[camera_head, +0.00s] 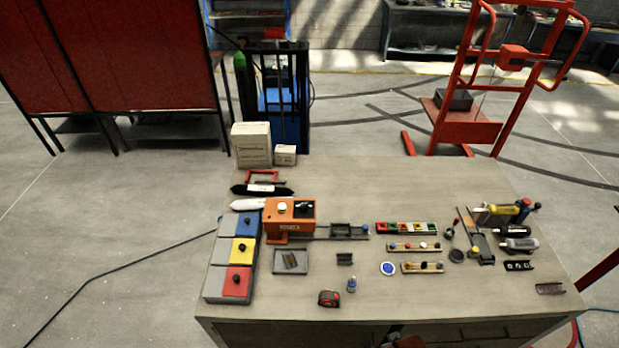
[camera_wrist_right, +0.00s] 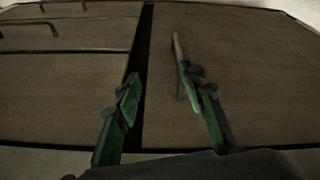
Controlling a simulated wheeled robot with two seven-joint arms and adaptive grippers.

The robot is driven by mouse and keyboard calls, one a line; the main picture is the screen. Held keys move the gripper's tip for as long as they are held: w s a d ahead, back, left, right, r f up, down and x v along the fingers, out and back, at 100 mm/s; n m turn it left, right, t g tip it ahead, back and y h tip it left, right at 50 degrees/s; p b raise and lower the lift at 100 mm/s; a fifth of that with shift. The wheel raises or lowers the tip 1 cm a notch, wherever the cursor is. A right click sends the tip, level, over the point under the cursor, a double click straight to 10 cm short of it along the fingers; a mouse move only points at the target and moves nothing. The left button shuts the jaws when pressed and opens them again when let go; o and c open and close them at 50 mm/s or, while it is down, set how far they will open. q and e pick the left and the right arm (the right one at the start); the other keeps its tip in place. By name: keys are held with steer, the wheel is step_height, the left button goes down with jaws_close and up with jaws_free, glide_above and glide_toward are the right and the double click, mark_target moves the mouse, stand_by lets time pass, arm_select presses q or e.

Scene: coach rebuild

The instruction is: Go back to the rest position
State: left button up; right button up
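My right gripper (camera_wrist_right: 160,88) shows in the right wrist view as two green fingers set apart, with nothing between them. It is in front of the brown cabinet front (camera_wrist_right: 60,85), and a dark vertical gap in that front shows behind the fingers. A thin pale bar, perhaps a handle, is beside or behind the right finger; I cannot tell whether they touch. My left gripper is not in view. In the head view no gripper is seen clearly over the workbench (camera_head: 350,175).

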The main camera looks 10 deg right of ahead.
steer(key=s+a+f+g+b, duration=0.1)
steer(key=s+f+b, duration=0.2)
steer(key=f, duration=1.1)
steer(key=s+f+b, duration=0.2)
steer(key=s+f, duration=0.1)
steer(key=f, duration=1.1)
steer(key=s+f+n+g+b, duration=0.1)
steer(key=s+f+b, duration=0.4)
steer(key=s+f, duration=1.2)
steer(key=shift+s+f+b, duration=0.2)
steer(key=shift+f+b, duration=0.15)
steer(key=shift+f, duration=0.25)
steer(key=shift+d, duration=0.1)
